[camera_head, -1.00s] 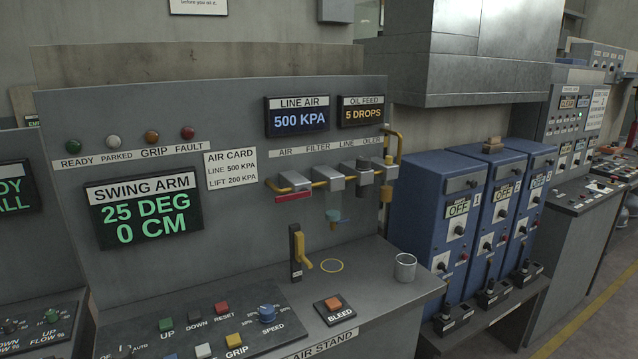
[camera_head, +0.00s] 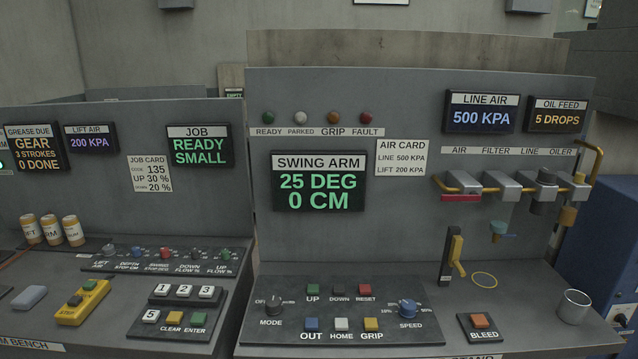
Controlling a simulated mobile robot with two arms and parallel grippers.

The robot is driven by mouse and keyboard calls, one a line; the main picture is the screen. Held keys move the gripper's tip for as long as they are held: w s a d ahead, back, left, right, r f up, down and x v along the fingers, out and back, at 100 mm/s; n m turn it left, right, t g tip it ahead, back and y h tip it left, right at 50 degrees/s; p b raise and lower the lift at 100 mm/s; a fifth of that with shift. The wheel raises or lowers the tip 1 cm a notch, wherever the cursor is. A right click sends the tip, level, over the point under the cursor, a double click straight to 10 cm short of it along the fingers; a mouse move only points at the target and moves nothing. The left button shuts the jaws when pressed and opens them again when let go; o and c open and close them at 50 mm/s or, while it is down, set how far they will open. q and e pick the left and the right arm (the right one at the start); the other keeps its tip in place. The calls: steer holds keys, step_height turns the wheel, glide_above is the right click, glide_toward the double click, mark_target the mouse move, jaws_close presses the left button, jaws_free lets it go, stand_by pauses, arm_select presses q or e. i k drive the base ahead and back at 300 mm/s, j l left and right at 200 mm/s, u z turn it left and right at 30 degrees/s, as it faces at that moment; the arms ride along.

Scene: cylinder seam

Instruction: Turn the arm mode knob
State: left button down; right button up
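The arm mode knob (camera_head: 273,306) is a dark round knob labelled MODE, with OFF at its left, on the left end of the sloped swing arm panel (camera_head: 385,328). Its other position label is too small to read surely. The swing arm display (camera_head: 319,181) above it reads 25 DEG and 0 CM. Neither of my grippers is in view, and nothing touches the knob.
Coloured buttons such as the blue OUT button (camera_head: 312,324) and the blue speed knob (camera_head: 407,307) share the panel. A yellow-handled lever (camera_head: 452,254), bleed button (camera_head: 480,322) and metal cup (camera_head: 574,306) stand right. A keypad (camera_head: 179,308) lies left.

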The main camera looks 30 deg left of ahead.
mark_target(273, 307)
steer(key=u, duration=1.3)
